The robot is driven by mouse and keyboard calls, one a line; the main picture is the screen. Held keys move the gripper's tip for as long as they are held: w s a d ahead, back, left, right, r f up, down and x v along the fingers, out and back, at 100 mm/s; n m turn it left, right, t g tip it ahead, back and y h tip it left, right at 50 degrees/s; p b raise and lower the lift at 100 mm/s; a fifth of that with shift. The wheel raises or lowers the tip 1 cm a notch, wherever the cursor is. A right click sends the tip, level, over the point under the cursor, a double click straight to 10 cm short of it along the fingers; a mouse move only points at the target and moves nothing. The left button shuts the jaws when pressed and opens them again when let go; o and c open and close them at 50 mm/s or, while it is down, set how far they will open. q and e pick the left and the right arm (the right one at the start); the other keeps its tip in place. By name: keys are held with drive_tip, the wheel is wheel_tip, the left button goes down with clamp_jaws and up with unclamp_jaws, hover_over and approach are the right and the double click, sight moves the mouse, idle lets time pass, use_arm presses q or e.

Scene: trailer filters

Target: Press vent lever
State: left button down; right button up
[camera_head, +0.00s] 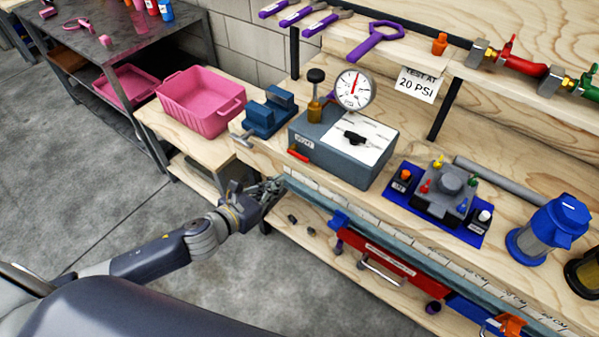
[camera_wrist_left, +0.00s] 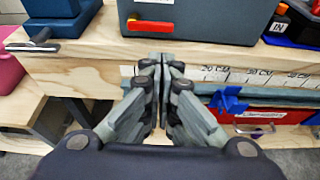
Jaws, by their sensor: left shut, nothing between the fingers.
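The grey test box (camera_head: 330,158) stands on the wooden bench, with a round pressure gauge (camera_head: 354,90) and a brass, black-knobbed part (camera_head: 315,95) on it. A small red lever (camera_head: 298,155) sticks out low on its front left, beside a white label. The red lever also shows in the left wrist view (camera_wrist_left: 150,25), on the box front (camera_wrist_left: 200,20). My left gripper (camera_head: 276,187) is just off the bench's front edge, below and in front of the lever and apart from it. In the left wrist view its fingertips (camera_wrist_left: 159,62) are together and empty. My right gripper is out of view.
A blue vise (camera_head: 268,112) with a metal handle (camera_head: 243,139) stands left of the box. Pink bins (camera_head: 200,100) are further left. A blue mat with fittings (camera_head: 437,195) and a blue-capped filter (camera_head: 548,228) are to the right. A ruler strip runs along the bench front.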

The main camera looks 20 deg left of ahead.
sight(304, 166)
use_arm(q)
drive_tip(key=p+x, duration=0.1)
drive_tip(key=x, duration=0.9)
drive_tip(key=shift+f, duration=0.1)
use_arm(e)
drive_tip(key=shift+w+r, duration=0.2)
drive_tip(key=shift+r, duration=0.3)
use_arm(q)
drive_tip(key=shift+d, duration=0.1)
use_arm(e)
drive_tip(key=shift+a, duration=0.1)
